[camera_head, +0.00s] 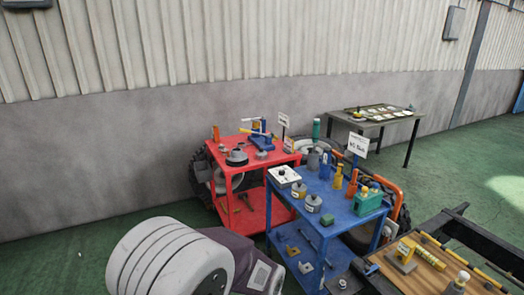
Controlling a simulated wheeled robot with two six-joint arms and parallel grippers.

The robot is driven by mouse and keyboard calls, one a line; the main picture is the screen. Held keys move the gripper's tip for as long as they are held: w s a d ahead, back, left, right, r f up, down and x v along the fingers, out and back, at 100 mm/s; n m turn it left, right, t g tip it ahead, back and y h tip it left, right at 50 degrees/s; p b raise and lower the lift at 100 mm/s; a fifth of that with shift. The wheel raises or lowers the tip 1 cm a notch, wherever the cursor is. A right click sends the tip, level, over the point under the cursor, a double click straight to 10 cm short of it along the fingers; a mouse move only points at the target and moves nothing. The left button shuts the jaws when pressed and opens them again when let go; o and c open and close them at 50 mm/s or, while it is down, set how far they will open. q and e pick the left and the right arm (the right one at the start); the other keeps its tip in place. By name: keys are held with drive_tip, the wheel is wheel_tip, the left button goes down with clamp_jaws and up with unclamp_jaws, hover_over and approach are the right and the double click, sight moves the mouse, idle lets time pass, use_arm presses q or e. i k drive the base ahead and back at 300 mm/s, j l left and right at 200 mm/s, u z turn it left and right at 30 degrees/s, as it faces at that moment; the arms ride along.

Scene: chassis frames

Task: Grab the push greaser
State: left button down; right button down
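I cannot tell for sure which small item is the push greaser. The blue cart (337,229) carries slim upright orange-yellow pieces (338,177), a blue bottle-like piece (325,167), a tall dark green-topped piece (316,130), grey round pots (313,203), a white box (284,176) and a green box (368,203). A wooden board (425,279) at the lower right holds yellow rod-like pieces (407,249). Neither gripper is in view.
A red cart (228,184) with tools stands behind left of the blue cart. A table (345,119) with a flat tray is at the back right. Tires (203,171) stand behind the carts. A black frame (470,231) borders the right. Green floor (487,150) is clear at right.

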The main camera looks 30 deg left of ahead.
sight(326, 152)
drive_tip(key=i+j+u, duration=0.35)
drive_tip(key=j, duration=0.15)
drive_tip(key=i+j+u, duration=0.1)
drive_tip(key=i+u, duration=0.4)
drive_tip(key=i, duration=0.4)
drive_tip(key=i+l+u, duration=0.25)
drive_tip(key=i+u, duration=0.2)
drive_tip(key=i, duration=0.45)
